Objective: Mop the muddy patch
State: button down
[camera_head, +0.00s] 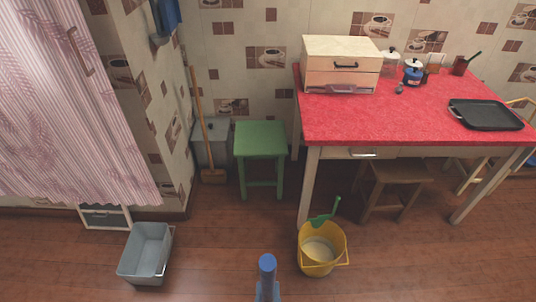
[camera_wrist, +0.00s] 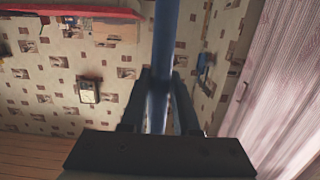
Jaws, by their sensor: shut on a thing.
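A blue pole (camera_head: 267,264), which looks like a mop handle, stands up at the bottom middle of the head view. In the wrist view the same blue pole (camera_wrist: 166,35) runs up between the two dark fingers of my gripper (camera_wrist: 160,92), which are shut on it. The lower end of the pole and any mop head are out of view. I see no muddy patch on the visible floor.
A yellow bucket (camera_head: 335,264) with a green tool in it stands right of the pole. A grey bin (camera_head: 147,249) stands to the left. Behind are a green stool (camera_head: 260,139), a broom (camera_head: 202,130) and a red-topped table (camera_head: 410,113).

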jog(key=shift+s+r+p, duration=0.2)
jog(key=shift+r+p, duration=0.65)
jog(key=shift+r, duration=0.1)
